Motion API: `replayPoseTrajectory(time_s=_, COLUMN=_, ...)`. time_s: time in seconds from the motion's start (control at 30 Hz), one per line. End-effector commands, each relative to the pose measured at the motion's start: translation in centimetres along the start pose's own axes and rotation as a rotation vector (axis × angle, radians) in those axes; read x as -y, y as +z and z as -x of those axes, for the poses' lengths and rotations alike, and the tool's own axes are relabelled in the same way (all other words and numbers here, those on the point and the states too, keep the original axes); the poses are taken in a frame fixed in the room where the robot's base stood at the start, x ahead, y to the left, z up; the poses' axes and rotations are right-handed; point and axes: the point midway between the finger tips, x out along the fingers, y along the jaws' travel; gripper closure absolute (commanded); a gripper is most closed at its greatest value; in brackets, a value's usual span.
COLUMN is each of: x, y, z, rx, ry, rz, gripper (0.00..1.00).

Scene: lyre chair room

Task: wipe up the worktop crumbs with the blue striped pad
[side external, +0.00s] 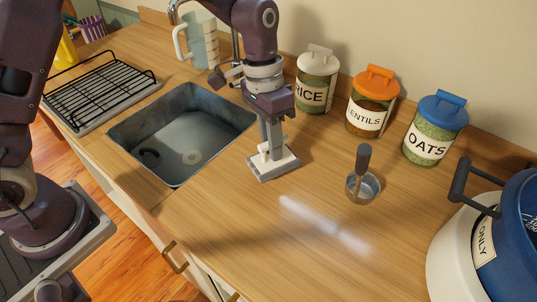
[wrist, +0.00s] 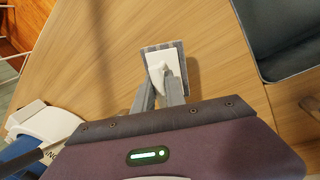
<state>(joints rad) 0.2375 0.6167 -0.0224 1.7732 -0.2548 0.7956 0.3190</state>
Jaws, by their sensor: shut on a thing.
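My gripper (side external: 271,145) is shut on the white upright grip of the pad (side external: 265,174). The pad has a blue-grey edge and a white top; it sits flat at the worktop (side external: 220,230), right of the sink. I cannot tell for sure whether it touches the wood. In the wrist view, my gripper (wrist: 161,88) holds the pad (wrist: 177,50) ahead of the fingers. Its underside is hidden. A pale streak lies on the worktop in front of the pad; I cannot tell if it is residue or light. No separate crumbs are distinguishable.
The sink (side external: 182,142) opens left of the pad. Rice (side external: 317,82), lentils (side external: 372,105) and oats (side external: 434,128) jars line the back. A white and blue bin (side external: 455,265) fills the right corner. The front middle is clear.

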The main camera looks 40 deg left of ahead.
Motion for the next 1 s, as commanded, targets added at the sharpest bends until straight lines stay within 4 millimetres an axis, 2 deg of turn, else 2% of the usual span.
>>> replayPoseTrajectory(time_s=0.2, x=-0.5, y=-0.1, z=2.5, rx=-0.004, ry=-0.001, rz=-0.001, gripper=1.00)
replayPoseTrajectory(time_s=0.43, x=-0.9, y=-0.1, z=4.4, rx=-0.003, ry=-0.001, rz=0.000, gripper=1.00)
replayPoseTrajectory(time_s=1.0, x=-1.0, y=0.0, z=4.9, rx=-0.001, ry=0.000, rz=0.000, gripper=1.00)
